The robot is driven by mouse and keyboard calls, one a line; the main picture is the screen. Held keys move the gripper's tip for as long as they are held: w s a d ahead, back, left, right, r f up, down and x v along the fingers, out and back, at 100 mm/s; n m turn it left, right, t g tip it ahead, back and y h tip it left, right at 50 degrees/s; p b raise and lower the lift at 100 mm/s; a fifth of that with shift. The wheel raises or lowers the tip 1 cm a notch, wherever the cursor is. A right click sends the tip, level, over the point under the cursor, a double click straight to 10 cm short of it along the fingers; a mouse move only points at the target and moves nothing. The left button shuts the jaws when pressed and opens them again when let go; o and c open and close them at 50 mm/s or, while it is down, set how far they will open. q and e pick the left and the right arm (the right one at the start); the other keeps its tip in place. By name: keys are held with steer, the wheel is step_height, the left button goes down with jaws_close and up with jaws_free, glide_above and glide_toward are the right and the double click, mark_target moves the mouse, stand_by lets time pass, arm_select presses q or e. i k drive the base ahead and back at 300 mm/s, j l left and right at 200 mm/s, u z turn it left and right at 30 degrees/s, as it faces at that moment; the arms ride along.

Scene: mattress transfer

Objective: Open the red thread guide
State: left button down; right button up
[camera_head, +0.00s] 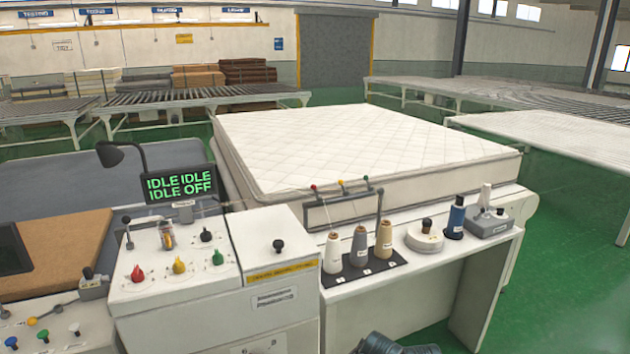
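A thin dark rail (343,194) stands behind the thread cones, with small coloured pieces along its top. The red one (313,187), at its left end, looks like the red thread guide; it is too small to tell whether it is open or shut. A yellow piece (341,183) and a green piece (366,179) sit further right on the rail. A white cone (333,253), a grey cone (359,247) and a tan cone (384,239) stand on a dark mat below.
A control box (158,300) with red, yellow, green and black knobs stands left of the cones. A screen (181,186) reads IDLE and OFF. A quilted white mattress (360,140) lies behind the rail. A round holder (424,240) and a blue spool (456,218) stand right of the cones.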

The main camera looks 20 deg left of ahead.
mark_target(313, 186)
steer(key=i+l+u, duration=0.1)
steer(key=i, duration=0.4)
steer(key=i+l+u, duration=0.1)
steer(key=i+l, duration=0.2)
steer(key=i, duration=0.2)
steer(key=i+l+u, duration=0.15)
steer(key=i+l, duration=0.15)
steer(key=i, duration=0.2)
